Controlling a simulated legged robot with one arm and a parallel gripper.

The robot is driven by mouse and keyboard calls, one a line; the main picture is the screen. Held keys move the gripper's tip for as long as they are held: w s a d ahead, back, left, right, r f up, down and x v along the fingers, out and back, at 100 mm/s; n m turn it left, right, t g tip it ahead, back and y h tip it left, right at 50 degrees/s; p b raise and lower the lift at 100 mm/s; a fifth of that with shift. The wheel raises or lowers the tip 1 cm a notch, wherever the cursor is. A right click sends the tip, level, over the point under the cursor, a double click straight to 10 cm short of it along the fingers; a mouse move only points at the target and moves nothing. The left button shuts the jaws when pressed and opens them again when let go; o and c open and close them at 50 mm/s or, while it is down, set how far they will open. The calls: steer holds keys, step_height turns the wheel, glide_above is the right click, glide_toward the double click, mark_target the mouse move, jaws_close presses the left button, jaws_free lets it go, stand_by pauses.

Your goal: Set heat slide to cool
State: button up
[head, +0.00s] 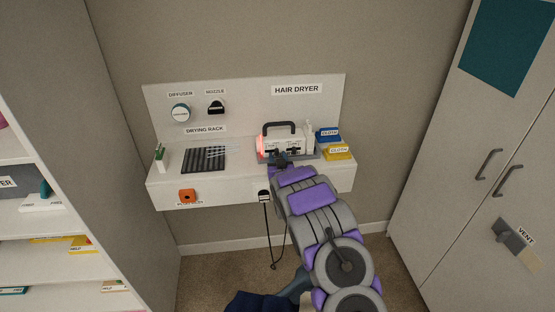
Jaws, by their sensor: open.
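The hair dryer (298,143) is a white body with a dark carry handle, on the right part of the white wall shelf under the "HAIR DRYER" label. Its left end glows red. Small dark markings or controls show on its front, too small to read, so I cannot tell the heat slide or its setting. My gripper (280,158) is open at the dryer's lower front, reaching up from the lower right. It covers part of that front. I cannot tell whether it touches the dryer.
The shelf also holds a dark drying rack (203,159), a blue box (328,134) and a yellow box (338,152). An orange fixture (187,196) is on its front, and a cord (267,232) hangs below. Shelving stands left; a cabinet (480,130) stands right.

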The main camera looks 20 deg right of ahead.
jaws_close()
stand_by(0.3)
steer(key=shift+a, duration=0.1)
